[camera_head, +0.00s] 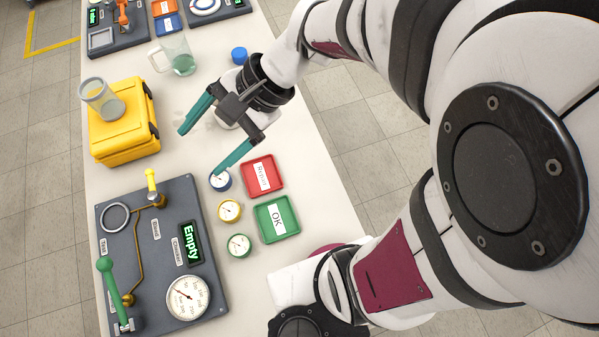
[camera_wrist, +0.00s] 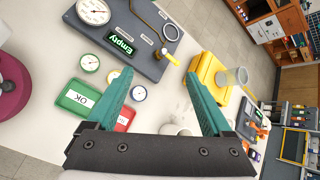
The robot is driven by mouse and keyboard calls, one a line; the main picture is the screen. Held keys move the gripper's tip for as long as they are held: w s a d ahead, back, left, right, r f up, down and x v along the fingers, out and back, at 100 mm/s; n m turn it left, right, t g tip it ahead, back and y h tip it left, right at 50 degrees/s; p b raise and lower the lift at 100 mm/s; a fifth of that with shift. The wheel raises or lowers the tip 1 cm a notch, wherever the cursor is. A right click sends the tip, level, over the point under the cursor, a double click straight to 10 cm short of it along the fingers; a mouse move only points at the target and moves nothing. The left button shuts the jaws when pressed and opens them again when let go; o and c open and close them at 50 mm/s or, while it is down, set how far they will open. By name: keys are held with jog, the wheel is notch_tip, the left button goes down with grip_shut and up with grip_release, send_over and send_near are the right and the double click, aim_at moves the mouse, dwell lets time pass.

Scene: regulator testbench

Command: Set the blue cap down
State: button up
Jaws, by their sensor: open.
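The blue cap (camera_head: 239,55) rests at the right side of the white table, beyond my gripper in the head view. It stands apart from the gripper and close to my arm. I cannot make it out in the wrist view. My gripper (camera_head: 200,151) has its two teal fingers spread wide with nothing between them, over the middle of the table. The open fingers also show in the wrist view (camera_wrist: 159,73), pointing toward the gauges and the testbench. A whitish object (camera_head: 228,117) is partly hidden behind the gripper.
Small gauges in blue (camera_head: 220,180), yellow (camera_head: 229,210) and green (camera_head: 239,245) stand by a red tray (camera_head: 276,187) and a green OK tray (camera_head: 290,228). The testbench (camera_head: 150,280) reads Empty. A yellow case (camera_head: 125,145) bears a clear cup (camera_head: 99,101). A glass jug (camera_head: 180,66) stands behind.

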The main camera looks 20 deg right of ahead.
jog(key=s+d+f+n+h, duration=0.2)
jog(key=s+d+n+h, duration=0.3)
jog(key=s+d, duration=0.5)
jog(key=s+h, duration=0.2)
jog(key=shift+s+n+g, duration=0.3)
jog(key=shift+s, duration=0.05)
